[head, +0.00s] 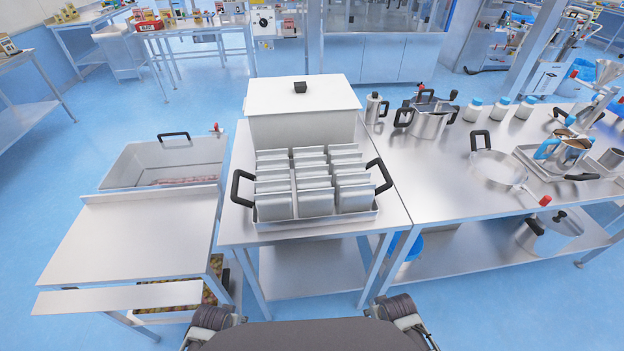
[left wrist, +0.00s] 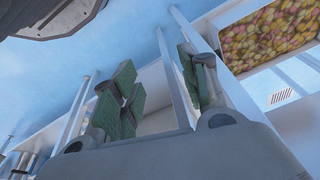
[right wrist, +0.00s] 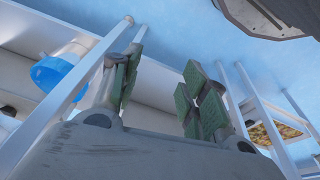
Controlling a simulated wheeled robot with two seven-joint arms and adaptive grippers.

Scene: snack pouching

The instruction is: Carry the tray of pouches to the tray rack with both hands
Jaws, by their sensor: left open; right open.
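A metal tray (head: 318,222) of silver pouches (head: 312,179) stands on a steel table in the middle of the head view. The pouches stand upright in three columns. The tray has a black handle at its left (head: 242,188) and another at its right (head: 379,174). My grippers are out of the head view. In the left wrist view my left gripper (left wrist: 155,85) is open and empty, with floor and table legs behind it. In the right wrist view my right gripper (right wrist: 160,80) is open and empty too. Neither is at the tray. I cannot make out the tray rack.
A white lidded box (head: 302,112) stands right behind the tray. A steel bench (head: 445,190) with pots and bottles adjoins on the right. A sink basin (head: 150,165) and lower counter (head: 130,235) stand at left. Blue floor is open beyond the tables.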

